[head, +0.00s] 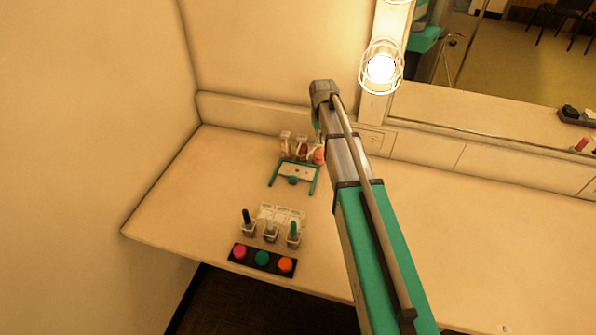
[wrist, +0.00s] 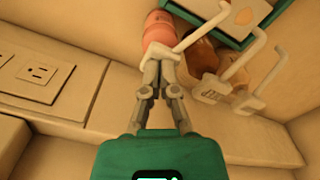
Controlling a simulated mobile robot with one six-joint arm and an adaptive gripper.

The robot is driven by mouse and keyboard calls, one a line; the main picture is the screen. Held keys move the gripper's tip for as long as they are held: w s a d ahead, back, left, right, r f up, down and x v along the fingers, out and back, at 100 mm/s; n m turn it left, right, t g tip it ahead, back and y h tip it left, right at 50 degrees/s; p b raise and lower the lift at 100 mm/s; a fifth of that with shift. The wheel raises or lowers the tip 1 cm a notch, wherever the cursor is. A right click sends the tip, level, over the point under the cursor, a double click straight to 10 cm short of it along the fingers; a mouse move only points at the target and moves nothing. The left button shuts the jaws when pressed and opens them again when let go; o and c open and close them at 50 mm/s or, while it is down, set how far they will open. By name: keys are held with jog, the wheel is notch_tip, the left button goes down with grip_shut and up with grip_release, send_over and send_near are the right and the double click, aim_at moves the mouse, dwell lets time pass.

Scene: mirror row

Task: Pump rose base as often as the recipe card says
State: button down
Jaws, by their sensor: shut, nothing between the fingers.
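Several pump bottles stand in a row near the back wall, also seen in the wrist view. In the head view my arm hides most of the gripper. A pale card in a teal frame (head: 293,164) stands before the bottles; its marks are too small to read.
Orange-brown (wrist: 200,50) and peach (wrist: 232,65) bottles stand beside the pink one. Small cups with brushes (head: 270,233), a flat pale card (head: 281,211) and a dark button panel (head: 263,260) lie nearer the counter's front. A wall outlet (wrist: 37,73) is close by.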

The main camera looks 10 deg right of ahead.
jog(key=shift+r, duration=0.1)
jog(key=shift+r+p, duration=1.75)
jog(key=shift+p, duration=0.1)
jog(key=shift+r, duration=0.15)
notch_tip(320, 180, up, 6)
jog(key=p, duration=0.6)
jog(key=shift+s, duration=0.1)
jog(key=s+m, duration=0.1)
jog(key=s, duration=2.3)
jog(key=shift+d, duration=0.15)
dwell(0.7)
